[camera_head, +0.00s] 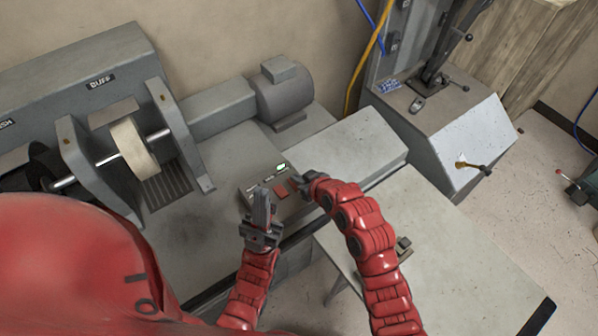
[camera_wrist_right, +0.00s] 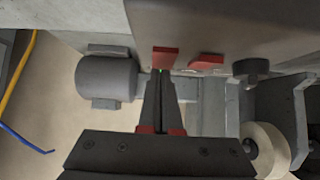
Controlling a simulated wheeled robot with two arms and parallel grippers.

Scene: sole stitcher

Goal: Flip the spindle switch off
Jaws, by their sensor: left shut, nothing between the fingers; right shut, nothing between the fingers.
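A small control panel (camera_head: 252,187) sits on the machine bench, with a lit green indicator (camera_head: 282,167) and a red switch (camera_head: 281,191). In the right wrist view there are two red switches, a left one (camera_wrist_right: 165,57) and a right one (camera_wrist_right: 206,62); I cannot read which is the spindle switch. My right gripper (camera_head: 297,183) is shut and empty at the panel's right side. Its fingertips (camera_wrist_right: 160,75) are close below the left red switch; contact is unclear. My left gripper (camera_head: 262,195) is shut and empty, in front of the panel's left part and hiding some of it.
A buffing wheel (camera_head: 133,146) on a shaft stands at the left between grey brackets. A grey motor (camera_head: 283,92) is behind the panel. A black knob (camera_wrist_right: 251,68) is beside the switches. A grey side table (camera_head: 455,250) lies at the right, mostly clear.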

